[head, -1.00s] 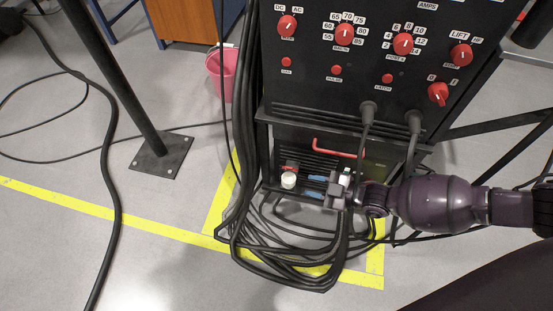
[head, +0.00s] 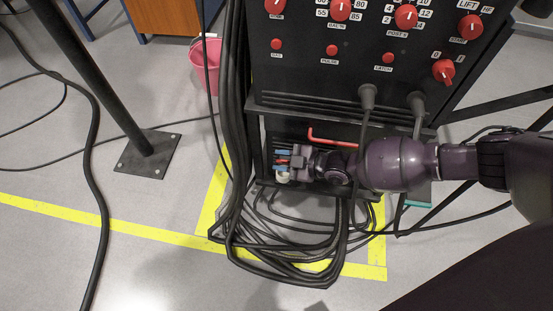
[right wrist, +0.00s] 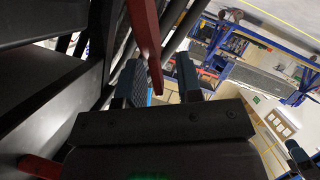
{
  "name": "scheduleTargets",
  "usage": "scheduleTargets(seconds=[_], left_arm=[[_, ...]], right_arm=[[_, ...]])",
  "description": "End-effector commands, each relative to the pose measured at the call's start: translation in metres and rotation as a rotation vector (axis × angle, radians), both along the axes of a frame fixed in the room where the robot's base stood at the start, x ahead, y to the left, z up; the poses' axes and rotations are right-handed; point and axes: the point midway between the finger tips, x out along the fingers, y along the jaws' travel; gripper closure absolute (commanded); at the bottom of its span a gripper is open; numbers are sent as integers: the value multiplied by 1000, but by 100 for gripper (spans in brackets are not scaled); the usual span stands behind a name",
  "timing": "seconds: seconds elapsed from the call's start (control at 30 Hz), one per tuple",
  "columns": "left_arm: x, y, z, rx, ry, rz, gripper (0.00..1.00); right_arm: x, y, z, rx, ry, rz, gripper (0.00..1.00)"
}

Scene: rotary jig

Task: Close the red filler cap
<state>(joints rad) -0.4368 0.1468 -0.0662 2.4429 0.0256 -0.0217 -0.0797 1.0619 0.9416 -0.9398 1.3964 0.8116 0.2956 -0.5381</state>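The red filler cap (head: 283,161) is a small red piece low on the black machine, just above a white filler neck (head: 282,177). My right gripper (head: 281,159) reaches it from the right, with its blue fingertips on either side of it. In the right wrist view, the two blue fingers of my right gripper (right wrist: 157,82) stand apart. A long red piece (right wrist: 148,45), probably the cap, shows between them with gaps. I cannot tell whether a finger touches it. The gripper hides part of the cap in the head view. My left gripper is not in view.
A red handle (head: 332,139) sits just above my right gripper on the black machine (head: 300,75). Thick black cables (head: 235,130) hang left of it and coil on the floor below. A pink bucket (head: 205,68) and a post's base plate (head: 150,155) stand farther left.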

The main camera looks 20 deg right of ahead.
Motion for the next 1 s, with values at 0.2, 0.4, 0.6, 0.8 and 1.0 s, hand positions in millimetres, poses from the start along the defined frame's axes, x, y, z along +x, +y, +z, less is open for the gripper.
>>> scheduleTargets(seconds=[0.2,0.4,0.6,0.8,1.0], left_arm=[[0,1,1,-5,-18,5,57],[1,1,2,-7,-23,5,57],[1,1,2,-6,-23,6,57],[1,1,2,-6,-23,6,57],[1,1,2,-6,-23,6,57]], right_arm=[[8,9,-5,0,1,-1,67],[9,9,-4,0,0,0,67],[9,9,-4,0,0,0,85],[9,9,-4,0,0,0,100],[9,9,-4,0,0,0,100]])
